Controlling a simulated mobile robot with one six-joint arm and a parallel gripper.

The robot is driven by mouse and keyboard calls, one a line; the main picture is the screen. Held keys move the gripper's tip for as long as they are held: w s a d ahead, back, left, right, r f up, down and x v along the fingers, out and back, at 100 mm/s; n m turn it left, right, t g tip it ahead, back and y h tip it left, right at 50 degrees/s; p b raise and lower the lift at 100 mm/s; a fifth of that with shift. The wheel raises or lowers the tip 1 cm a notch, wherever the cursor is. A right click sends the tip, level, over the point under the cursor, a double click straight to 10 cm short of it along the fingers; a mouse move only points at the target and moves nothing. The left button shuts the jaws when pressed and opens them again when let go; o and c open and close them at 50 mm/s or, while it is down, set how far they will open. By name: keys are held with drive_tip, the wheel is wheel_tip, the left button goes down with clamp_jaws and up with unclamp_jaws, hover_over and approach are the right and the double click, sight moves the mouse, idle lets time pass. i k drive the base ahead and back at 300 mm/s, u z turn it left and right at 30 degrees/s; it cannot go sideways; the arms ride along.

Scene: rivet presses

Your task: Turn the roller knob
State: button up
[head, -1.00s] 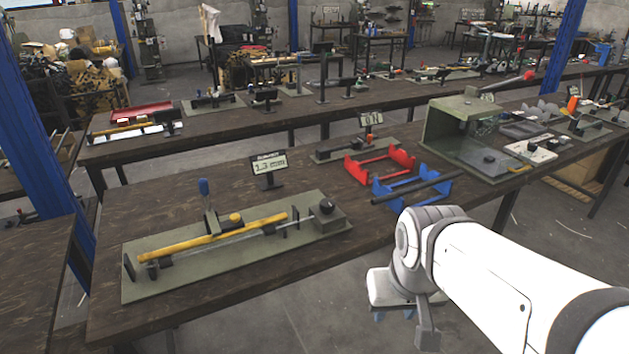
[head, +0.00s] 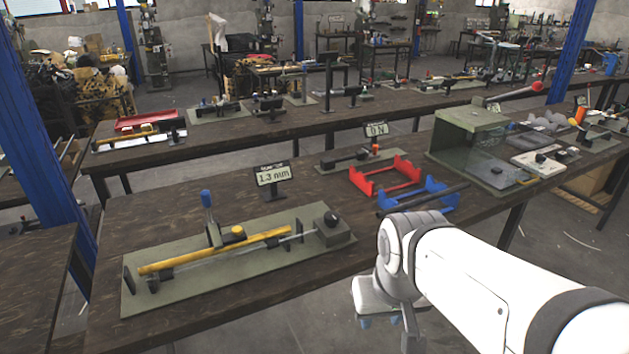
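A long olive plate (head: 150,303) on the front bench carries a fixture with a yellow bar (head: 215,252) and a thin metal rod. A dark round knob (head: 331,219) sits on a block at its right end. A yellow knob (head: 238,231) and an upright blue-handled lever (head: 206,200) stand near the middle. I cannot tell which knob is the roller knob. A small display (head: 272,176) behind the plate reads 1.3 mm. My gripper (head: 380,321) hangs off the bench's front edge, right of the plate. Its two bluish fingertips look apart, with nothing between them.
A red cradle (head: 386,178) and a blue cradle (head: 428,194) with a dark bar stand on the bench behind my arm. A display (head: 376,130) reads 0 N. A clear-sided green press box (head: 470,117) stands further right. Bench top left of the plate is clear.

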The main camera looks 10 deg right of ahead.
sight(332, 218)
drive_tip(key=i, duration=0.9)
drive_tip(key=u, duration=0.05)
